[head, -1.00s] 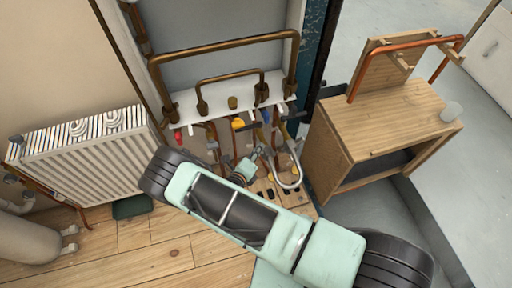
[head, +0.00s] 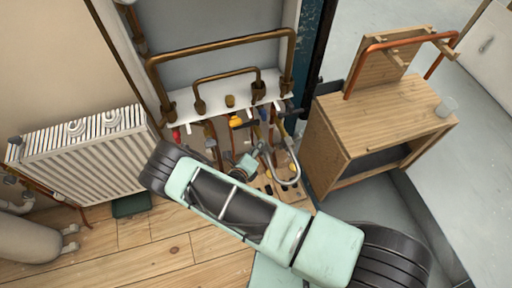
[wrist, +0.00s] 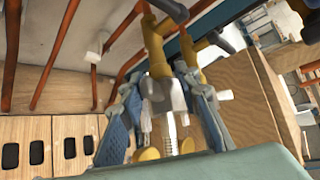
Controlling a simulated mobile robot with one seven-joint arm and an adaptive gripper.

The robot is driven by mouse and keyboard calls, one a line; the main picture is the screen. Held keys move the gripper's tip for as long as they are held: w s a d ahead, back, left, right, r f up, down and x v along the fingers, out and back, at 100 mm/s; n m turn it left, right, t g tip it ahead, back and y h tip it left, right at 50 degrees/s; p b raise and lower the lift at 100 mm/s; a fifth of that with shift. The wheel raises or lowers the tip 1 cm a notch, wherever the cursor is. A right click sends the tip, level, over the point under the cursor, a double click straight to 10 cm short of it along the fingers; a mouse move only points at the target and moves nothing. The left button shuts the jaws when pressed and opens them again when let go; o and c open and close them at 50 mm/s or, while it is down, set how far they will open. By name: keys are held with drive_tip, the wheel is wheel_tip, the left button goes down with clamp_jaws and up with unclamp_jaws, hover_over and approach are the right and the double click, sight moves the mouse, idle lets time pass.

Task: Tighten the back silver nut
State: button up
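In the wrist view a silver nut-like fitting (wrist: 166,95) sits below a brass valve body (wrist: 157,50), between the two blue-grey fingers of my gripper (wrist: 165,85). The fingers stand apart, one on each side of the fitting. I cannot tell whether they touch it. A whitish threaded stem shows below it, closer to the palm. In the head view my gripper (head: 246,163) is at the valves under the white shelf, and my arm hides part of that area. I cannot make out there which nut is the back one.
Copper pipes (wrist: 70,45) run beside the valves. A grey U-shaped pipe (head: 291,180) is just right of my gripper in the head view. A wooden cabinet (head: 330,140) stands to the right and a white radiator (head: 85,165) to the left. The wooden floor (head: 140,255) is open in front.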

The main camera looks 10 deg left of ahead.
drive_tip(key=shift+a, duration=0.15)
drive_tip(key=shift+s+r, duration=0.1)
drive_tip(key=shift+s, duration=0.1)
drive_tip(key=v, duration=1.1)
drive_tip(key=shift+s+r, duration=0.2)
drive_tip(key=shift+s, duration=0.1)
